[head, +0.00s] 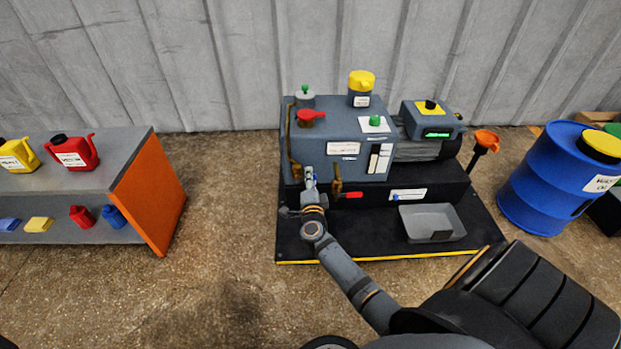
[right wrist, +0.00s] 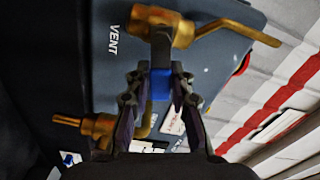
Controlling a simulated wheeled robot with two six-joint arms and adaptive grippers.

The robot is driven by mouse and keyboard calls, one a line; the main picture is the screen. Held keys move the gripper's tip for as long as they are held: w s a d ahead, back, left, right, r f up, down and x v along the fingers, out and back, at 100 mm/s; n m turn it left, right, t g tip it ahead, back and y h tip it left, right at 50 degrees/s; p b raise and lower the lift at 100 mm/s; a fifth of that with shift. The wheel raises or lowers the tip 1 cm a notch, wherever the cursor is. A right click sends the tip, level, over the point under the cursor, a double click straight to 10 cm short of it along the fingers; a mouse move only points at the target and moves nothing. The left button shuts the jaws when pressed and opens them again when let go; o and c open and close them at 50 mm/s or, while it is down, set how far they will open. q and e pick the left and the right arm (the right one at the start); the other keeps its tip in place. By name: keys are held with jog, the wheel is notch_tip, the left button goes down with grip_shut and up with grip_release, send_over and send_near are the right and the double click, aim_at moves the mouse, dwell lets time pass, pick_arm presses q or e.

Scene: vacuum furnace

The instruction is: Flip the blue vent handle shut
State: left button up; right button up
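The blue vent handle (right wrist: 161,84) sits between the fingertips of my right gripper (right wrist: 160,80) in the right wrist view, and both fingertips appear to press on its sides. The handle's grey stem runs up to a brass valve (right wrist: 165,25) on the grey housing (right wrist: 80,70), beside the printed word VENT. In the head view my right gripper (head: 309,178) is at the front left of the grey pump unit (head: 330,135), where the handle is mostly hidden. My left gripper is not in view.
A second brass fitting (right wrist: 90,125) lies left of the fingers. A red-handled valve (head: 349,195) is just right of my gripper, and a grey tray (head: 430,222) is on the black base. A shelf (head: 115,180) stands left and a blue drum (head: 545,185) right.

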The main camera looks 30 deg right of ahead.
grip_shut()
jog(key=shift+f+m+b, duration=0.15)
jog(key=shift+f+m, duration=0.15)
jog(key=shift+m, duration=0.55)
jog(key=shift+f+m+b, duration=0.15)
jog(key=shift+f+m, duration=0.15)
jog(key=shift+m, duration=0.55)
jog(key=o, duration=0.6)
grip_release()
jog(key=v, duration=1.2)
